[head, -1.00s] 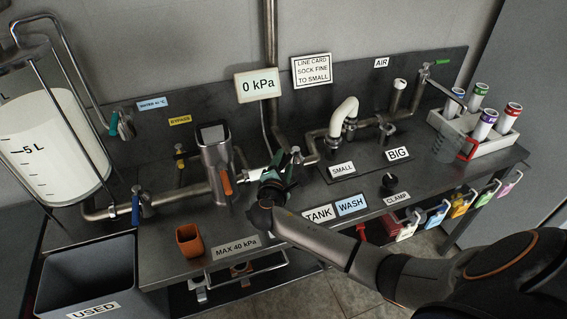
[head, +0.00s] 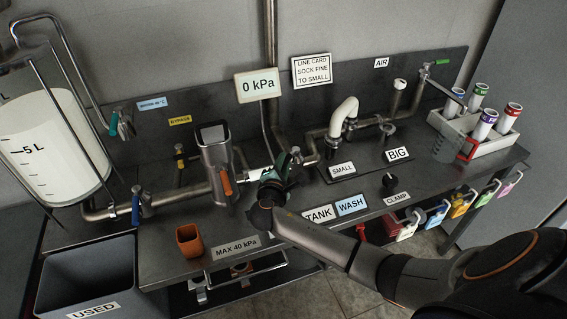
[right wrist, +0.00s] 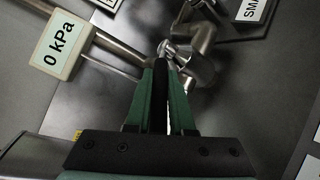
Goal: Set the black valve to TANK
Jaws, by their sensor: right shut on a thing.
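My right gripper (head: 278,172), with green fingers, is at the pipe junction in the middle of the bench. In the right wrist view its fingers (right wrist: 163,65) are shut on a narrow black handle, which I take to be the black valve (right wrist: 160,84). The handle lies along the gap between the fingers, and metal pipe fittings (right wrist: 195,55) show just beyond the tips. The gripper hides most of the valve in the head view, so its exact setting cannot be read. My left gripper is out of view.
A metal housing with an orange handle (head: 226,183) stands left of my gripper. An orange cup (head: 189,240) sits at the front left. The 0 kPa display (head: 258,85) is behind. A black CLAMP knob (head: 389,181) and tube rack (head: 470,125) are to the right.

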